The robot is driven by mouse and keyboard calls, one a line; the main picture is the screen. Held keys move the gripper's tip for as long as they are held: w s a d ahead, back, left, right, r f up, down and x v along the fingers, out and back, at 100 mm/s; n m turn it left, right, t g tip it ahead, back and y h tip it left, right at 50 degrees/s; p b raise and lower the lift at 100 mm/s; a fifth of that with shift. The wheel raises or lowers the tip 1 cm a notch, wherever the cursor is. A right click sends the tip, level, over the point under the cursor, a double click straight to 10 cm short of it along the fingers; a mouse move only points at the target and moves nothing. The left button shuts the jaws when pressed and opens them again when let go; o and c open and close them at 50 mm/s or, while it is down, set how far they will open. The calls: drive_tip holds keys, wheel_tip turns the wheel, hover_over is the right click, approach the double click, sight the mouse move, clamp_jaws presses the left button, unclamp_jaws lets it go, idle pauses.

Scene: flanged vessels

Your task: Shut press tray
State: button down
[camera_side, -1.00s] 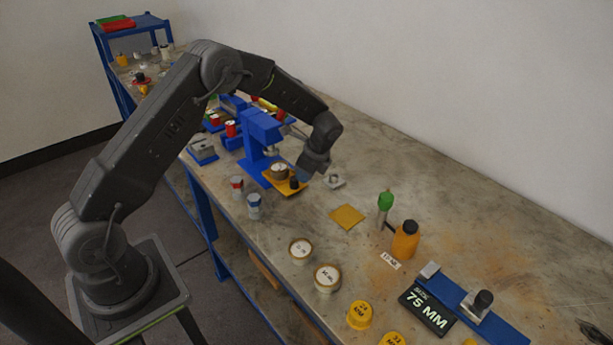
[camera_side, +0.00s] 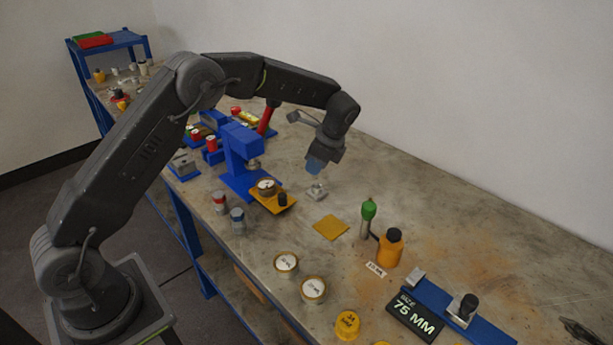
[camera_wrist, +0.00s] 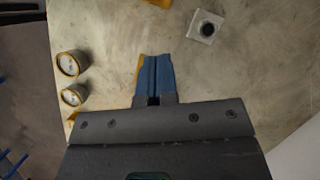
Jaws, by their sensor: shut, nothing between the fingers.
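The blue press (camera_side: 241,150) stands on the bench at mid-left in the side view. Its flat yellow-orange tray (camera_side: 262,202) sticks out from the press base toward the bench's open side. A round tin with a pale top (camera_side: 266,187) sits on the tray, and a black knob (camera_side: 283,200) stands at its outer end. My gripper (camera_side: 314,167) is shut and empty, above the bench to the right of the tray and apart from it. The wrist view shows its blue fingers together (camera_wrist: 153,75), pointing at the bench.
A small metal block (camera_side: 316,191) lies just below my gripper. A flat yellow square (camera_side: 331,228), a green-topped bottle (camera_side: 368,218) and an orange bottle (camera_side: 389,248) are farther right. Two small jars (camera_side: 237,221) stand in front of the press. Two tins (camera_side: 313,289) are near the front edge.

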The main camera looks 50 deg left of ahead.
drive_tip(key=d, duration=0.3)
approach(287, 203)
drive_tip(key=f, duration=0.1)
drive_tip(key=d+f, duration=0.1)
drive_tip(key=f, duration=0.1)
drive_tip(key=w+d+f, duration=0.1)
drive_tip(key=shift+f, duration=0.35)
drive_tip(key=a, duration=0.1)
drive_tip(key=s+a, duration=0.1)
drive_tip(key=a, duration=0.1)
drive_tip(key=shift+s+r, duration=0.1)
drive_tip(key=shift+s, duration=0.15)
drive_tip(key=shift+s+a, duration=0.15)
drive_tip(key=shift+a, duration=0.1)
drive_tip(key=shift+a, duration=0.1)
drive_tip(key=a, duration=0.3)
drive_tip(key=shift+a, duration=0.25)
drive_tip(key=shift+d, duration=0.15)
